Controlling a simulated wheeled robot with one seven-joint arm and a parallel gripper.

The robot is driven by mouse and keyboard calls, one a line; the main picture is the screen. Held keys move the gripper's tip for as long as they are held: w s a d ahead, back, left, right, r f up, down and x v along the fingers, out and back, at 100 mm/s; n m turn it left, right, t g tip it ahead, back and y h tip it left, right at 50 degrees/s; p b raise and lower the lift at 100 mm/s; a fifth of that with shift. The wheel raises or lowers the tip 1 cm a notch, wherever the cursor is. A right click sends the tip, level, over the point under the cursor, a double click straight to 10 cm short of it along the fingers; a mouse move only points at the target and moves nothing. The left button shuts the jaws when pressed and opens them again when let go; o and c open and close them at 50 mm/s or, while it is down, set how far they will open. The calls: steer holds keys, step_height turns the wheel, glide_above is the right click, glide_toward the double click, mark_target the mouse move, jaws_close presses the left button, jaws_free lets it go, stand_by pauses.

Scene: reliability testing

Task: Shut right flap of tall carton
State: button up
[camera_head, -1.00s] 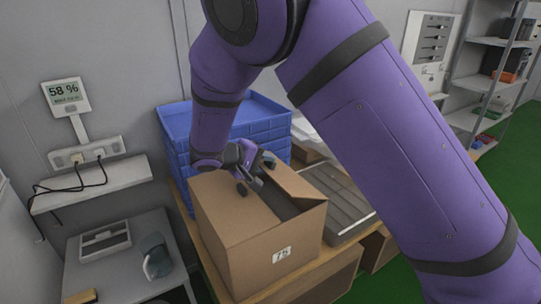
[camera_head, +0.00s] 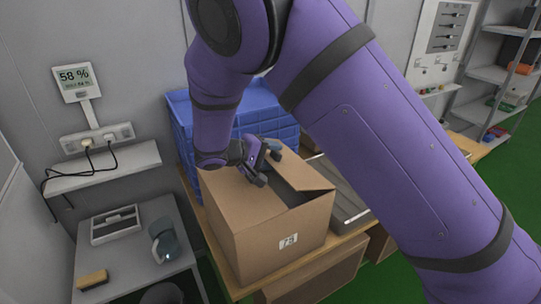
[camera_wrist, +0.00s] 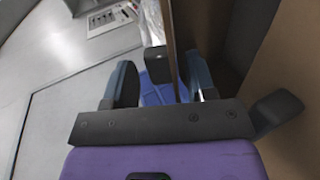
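The tall carton (camera_head: 262,255) is brown cardboard with a white label on its front and stands on a wooden bench. Its left flap (camera_head: 240,198) lies nearly flat over the top. Its right flap (camera_head: 306,175) is raised at a slant, with a dark gap between the two. My gripper (camera_head: 264,166) is over the carton's top at the back end of this gap. In the wrist view my gripper (camera_wrist: 164,86) has its fingers spread apart. A thin brown cardboard panel edge (camera_wrist: 172,45) runs between them, apparently unclamped. Which flap this is, I cannot tell.
Blue stacked crates (camera_head: 270,115) stand right behind the carton. A grey ribbed box (camera_head: 347,200) is close on its right. A grey side table (camera_head: 140,260) with a jug and brush is at left. A wall shelf (camera_head: 100,170) holds cables.

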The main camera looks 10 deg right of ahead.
steer(key=v, duration=1)
steer(key=shift+s+a+r, duration=0.15)
steer(key=shift+a, duration=0.15)
steer(key=s+d+r+m+g+y, duration=0.15)
steer(key=s+d+r+y, duration=0.25)
steer(key=d+r, duration=0.5)
steer(key=s+d+r+m+g+y, duration=0.1)
steer(key=s+d+r+g+y, duration=0.3)
steer(key=d, duration=0.9)
steer(key=s+d+r+t+y, duration=0.1)
steer(key=s+d+r, duration=0.1)
steer(key=s, duration=0.4)
steer(key=s+d+r+m+t+y, duration=0.1)
steer(key=s+d+r+t+y, duration=0.1)
steer(key=s+d, duration=0.2)
steer(key=s+d+r+m+t+y, duration=0.1)
steer(key=s+d+r+t, duration=0.1)
steer(key=s, duration=0.7)
steer(key=shift+s+d+y, duration=0.25)
steer(key=shift+d+y, duration=0.05)
steer(key=shift+d, duration=0.6)
steer(key=shift+s+t, duration=0.25)
steer(key=shift+s, duration=0.15)
steer(key=shift+c, duration=0.2)
